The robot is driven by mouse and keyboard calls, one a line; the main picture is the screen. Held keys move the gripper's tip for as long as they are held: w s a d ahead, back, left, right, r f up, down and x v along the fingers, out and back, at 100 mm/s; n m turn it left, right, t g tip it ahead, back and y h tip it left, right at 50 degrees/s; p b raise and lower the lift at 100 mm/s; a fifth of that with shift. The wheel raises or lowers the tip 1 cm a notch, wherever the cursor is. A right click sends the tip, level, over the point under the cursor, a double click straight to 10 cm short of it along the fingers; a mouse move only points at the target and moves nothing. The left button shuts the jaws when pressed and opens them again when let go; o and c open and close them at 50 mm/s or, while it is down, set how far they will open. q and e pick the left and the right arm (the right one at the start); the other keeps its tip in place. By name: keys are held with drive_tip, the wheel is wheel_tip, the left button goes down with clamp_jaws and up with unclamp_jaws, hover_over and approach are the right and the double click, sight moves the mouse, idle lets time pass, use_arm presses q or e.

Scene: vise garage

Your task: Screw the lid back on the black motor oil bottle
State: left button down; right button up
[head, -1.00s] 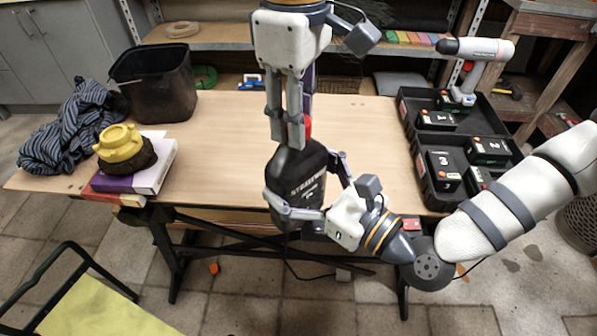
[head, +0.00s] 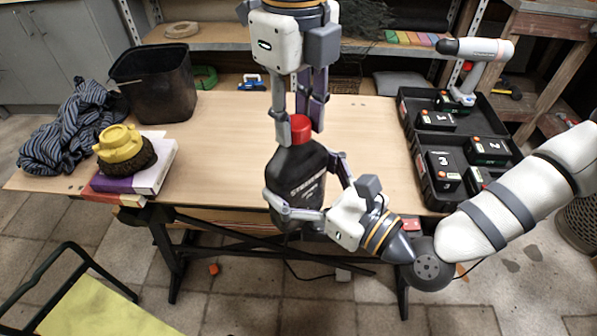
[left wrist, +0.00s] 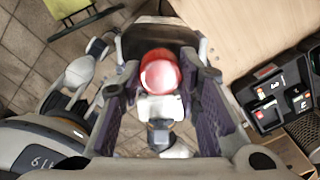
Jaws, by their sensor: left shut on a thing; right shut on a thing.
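In the left wrist view the lid (left wrist: 160,72) shows round and glossy between the purple-padded fingers. My right gripper (head: 308,190) is shut around the bottle's body from the front right.
The workbench (head: 225,130) is clear around the bottle. At left are a black bin (head: 152,85), a striped cloth (head: 70,130), and a yellow-topped brush (head: 122,148) on books (head: 150,175). At right, a black case (head: 420,170) holds numbered batteries beside a drill (head: 478,65).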

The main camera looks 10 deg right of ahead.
use_arm(q)
drive_tip(key=c, duration=1.2)
unclamp_jaws()
drive_tip(key=shift+r, duration=0.15)
wheel_tip(320, 180, up, 4)
drive_tip(key=shift+r, duration=0.15)
drive_tip(key=shift+c, duration=0.2)
